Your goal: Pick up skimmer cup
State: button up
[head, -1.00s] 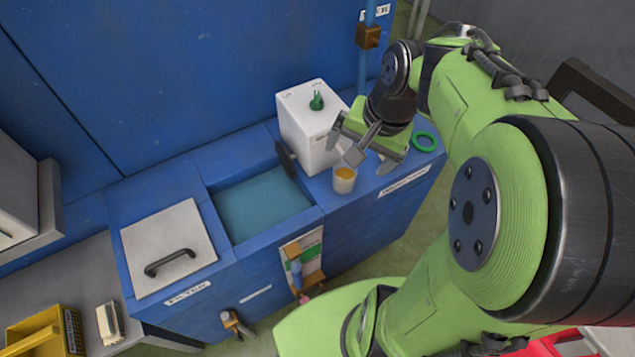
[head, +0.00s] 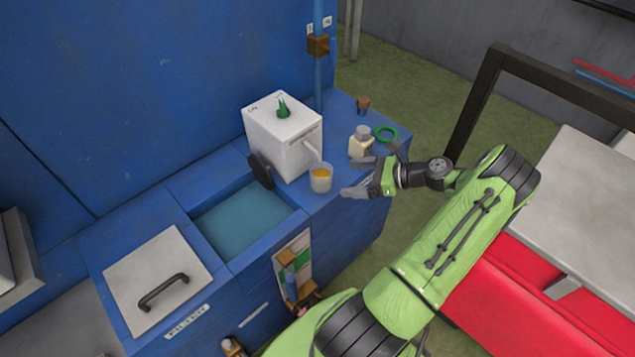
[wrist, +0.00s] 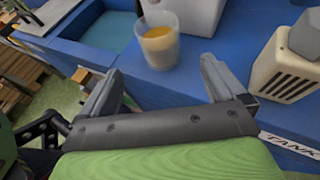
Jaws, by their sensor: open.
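The skimmer cup (head: 320,178) is a small translucent cup with orange-yellow contents. It stands upright on the blue counter, just in front of the white box. In the wrist view the cup (wrist: 159,42) is ahead of my gripper, roughly between the lines of its two fingers. My gripper (head: 354,176) is open and empty, to the right of the cup with its fingers pointing at it. In the wrist view both fingers of my gripper (wrist: 158,78) are spread apart and do not touch the cup.
A white box (head: 278,140) with a green knob stands behind the cup. A cream bottle (head: 361,146) and a green ring (head: 386,134) are close behind my gripper. The open water basin (head: 240,220) lies left of the cup, with a dark round paddle (head: 260,171) at its edge.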

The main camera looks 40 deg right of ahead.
aim_at(321, 180)
jog(key=b+x, duration=0.2)
jog(key=x, duration=0.8)
jog(key=shift+w+f, duration=0.2)
jog(key=shift+f, duration=0.1)
jog(key=shift+s+r, duration=0.1)
jog(key=shift+c, duration=0.3)
jog(key=c, duration=1)
